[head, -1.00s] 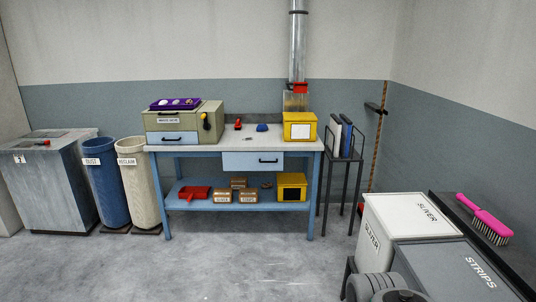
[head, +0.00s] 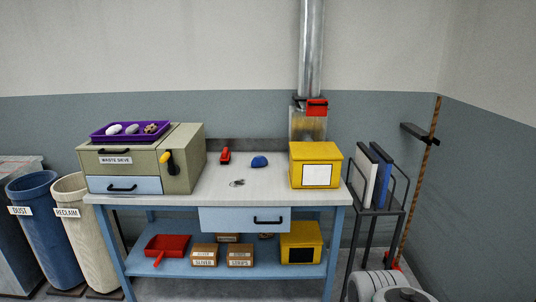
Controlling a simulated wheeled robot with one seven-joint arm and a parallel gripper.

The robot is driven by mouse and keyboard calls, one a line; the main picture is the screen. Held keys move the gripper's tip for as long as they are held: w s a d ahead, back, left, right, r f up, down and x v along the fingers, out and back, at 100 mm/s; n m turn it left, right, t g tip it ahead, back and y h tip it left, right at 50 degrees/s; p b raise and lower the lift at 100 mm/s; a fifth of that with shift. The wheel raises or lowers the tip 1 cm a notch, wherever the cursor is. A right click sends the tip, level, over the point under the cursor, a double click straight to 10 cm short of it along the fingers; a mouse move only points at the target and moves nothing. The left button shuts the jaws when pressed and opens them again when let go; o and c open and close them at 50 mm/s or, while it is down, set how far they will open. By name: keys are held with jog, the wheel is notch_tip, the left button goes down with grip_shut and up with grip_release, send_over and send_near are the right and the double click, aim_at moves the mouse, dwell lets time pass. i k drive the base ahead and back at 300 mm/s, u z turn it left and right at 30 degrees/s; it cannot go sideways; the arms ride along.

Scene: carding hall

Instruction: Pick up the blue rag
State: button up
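A small crumpled blue rag (head: 260,161) lies on the pale top of the blue workbench (head: 200,205), toward the back and right of the middle. It sits between a small red tool (head: 225,156) on its left and a yellow box (head: 316,166) on its right, apart from both. Nothing covers it. My gripper is not in view.
A green waste sieve box (head: 190,160) with a purple tray (head: 130,131) on top fills the bench's left end. A small metal item (head: 237,183) lies in front of the rag. A folder rack (head: 375,210) stands right of the bench. Bins (head: 45,230) stand left.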

aim_at(257, 161)
jog(key=i, duration=2.45)
jog(key=u, duration=2.2)
jog(key=k, duration=0.2)
jog(key=z, duration=0.05)
jog(key=i, duration=1)
